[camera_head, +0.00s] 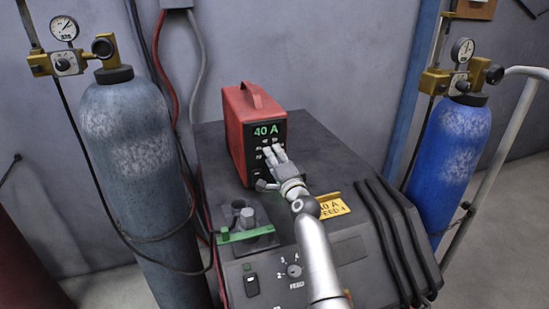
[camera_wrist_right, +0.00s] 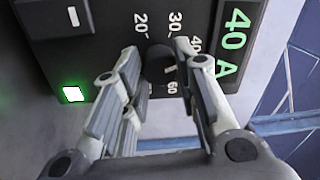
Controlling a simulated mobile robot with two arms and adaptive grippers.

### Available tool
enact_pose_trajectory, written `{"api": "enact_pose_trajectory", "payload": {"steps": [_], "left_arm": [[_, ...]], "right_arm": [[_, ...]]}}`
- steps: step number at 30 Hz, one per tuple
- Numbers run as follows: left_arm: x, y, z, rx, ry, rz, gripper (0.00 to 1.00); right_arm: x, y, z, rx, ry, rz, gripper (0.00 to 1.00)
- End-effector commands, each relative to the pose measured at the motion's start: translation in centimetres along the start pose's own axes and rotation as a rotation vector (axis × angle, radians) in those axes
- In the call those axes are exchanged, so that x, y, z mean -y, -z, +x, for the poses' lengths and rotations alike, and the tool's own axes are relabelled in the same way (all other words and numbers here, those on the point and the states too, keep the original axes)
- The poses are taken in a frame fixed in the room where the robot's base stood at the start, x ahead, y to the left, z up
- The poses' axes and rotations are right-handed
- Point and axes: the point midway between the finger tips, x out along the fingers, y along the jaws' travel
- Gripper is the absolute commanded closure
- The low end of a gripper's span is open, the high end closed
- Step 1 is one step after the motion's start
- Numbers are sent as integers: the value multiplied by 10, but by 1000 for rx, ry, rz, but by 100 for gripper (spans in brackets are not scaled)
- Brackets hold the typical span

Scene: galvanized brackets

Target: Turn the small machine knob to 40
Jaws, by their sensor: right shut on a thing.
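The small red machine (camera_head: 236,125) stands on top of the larger dark machine. Its green display (camera_head: 266,130) reads 40 A, and the same display shows sideways in the right wrist view (camera_wrist_right: 233,42). The small black knob (camera_wrist_right: 159,62) sits on its front panel among white marks such as 20, 30 and 60. My right gripper (camera_head: 272,154) is at this panel. In the right wrist view its two fingers (camera_wrist_right: 158,56) are shut on the knob, one on each side. The fingers hide part of the knob and its pointer cannot be made out. My left gripper is not in view.
The large dark machine (camera_head: 350,250) carries a yellow tag (camera_head: 333,208), a green bar (camera_head: 246,234) and a feed knob (camera_head: 294,271). A grey cylinder (camera_head: 130,150) stands at left and a blue cylinder (camera_head: 455,150) at right. A green light (camera_wrist_right: 73,94) glows on the panel.

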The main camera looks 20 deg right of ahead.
Motion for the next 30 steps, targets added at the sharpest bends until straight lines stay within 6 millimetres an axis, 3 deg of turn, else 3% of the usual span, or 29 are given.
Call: {"api": "enact_pose_trajectory", "payload": {"steps": [7,8,12,23,30], "left_arm": [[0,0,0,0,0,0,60],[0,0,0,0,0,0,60],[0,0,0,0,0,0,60],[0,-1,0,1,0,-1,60],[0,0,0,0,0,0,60]], "right_arm": [[-2,0,0,0,-3,0,96],[-2,0,0,0,-3,-1,68],[-1,0,0,0,-2,-1,50],[-1,0,-2,0,-1,-1,50],[-2,0,-22,-1,-1,0,50]]}}
